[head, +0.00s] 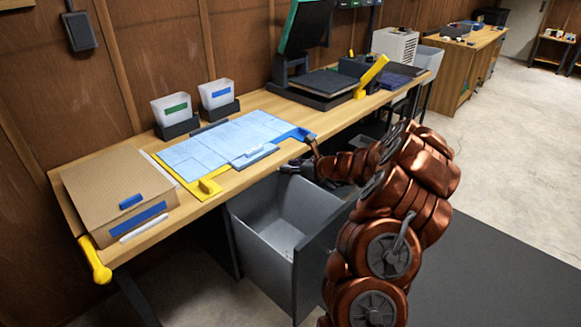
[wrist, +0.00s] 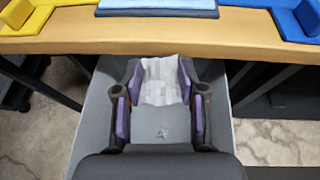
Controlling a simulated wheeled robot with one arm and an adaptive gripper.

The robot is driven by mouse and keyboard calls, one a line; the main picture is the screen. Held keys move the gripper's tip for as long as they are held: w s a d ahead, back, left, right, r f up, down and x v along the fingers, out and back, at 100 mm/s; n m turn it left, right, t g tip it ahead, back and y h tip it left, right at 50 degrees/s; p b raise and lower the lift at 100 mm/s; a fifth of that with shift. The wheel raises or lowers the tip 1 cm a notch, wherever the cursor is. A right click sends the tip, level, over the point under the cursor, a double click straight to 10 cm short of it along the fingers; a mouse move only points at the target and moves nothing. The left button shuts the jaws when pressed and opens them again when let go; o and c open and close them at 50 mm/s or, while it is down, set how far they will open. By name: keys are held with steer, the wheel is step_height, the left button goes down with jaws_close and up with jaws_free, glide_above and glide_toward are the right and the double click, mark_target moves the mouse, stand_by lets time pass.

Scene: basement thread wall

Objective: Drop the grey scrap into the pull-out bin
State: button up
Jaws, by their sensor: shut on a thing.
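The grey scrap (wrist: 160,82) is a pale, crumpled piece between the purple pads of my gripper (wrist: 160,95) in the wrist view. My gripper is shut on it. In the head view my gripper (head: 292,168) is just beyond the table's front edge, above the back part of the bin; I cannot make out the scrap there. The pull-out bin (head: 262,250) is a grey open-topped box, drawn out from under the table. The part of its inside that shows looks empty. The bin's wall (wrist: 92,118) also shows below my gripper in the wrist view.
The wooden table (head: 235,186) holds a blue sheet (head: 225,142) with yellow and blue corner guides, a cardboard box (head: 115,190), two small white bins (head: 172,108) and a dark press (head: 315,85). Its front edge is close to my gripper. Open floor lies to the right.

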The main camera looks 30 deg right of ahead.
step_height(320, 180, down, 5)
steer(key=b, duration=0.3)
steer(key=shift+r+b, duration=0.2)
steer(key=shift+b, duration=0.1)
steer(key=o, duration=0.8)
steer(key=v, duration=1.2)
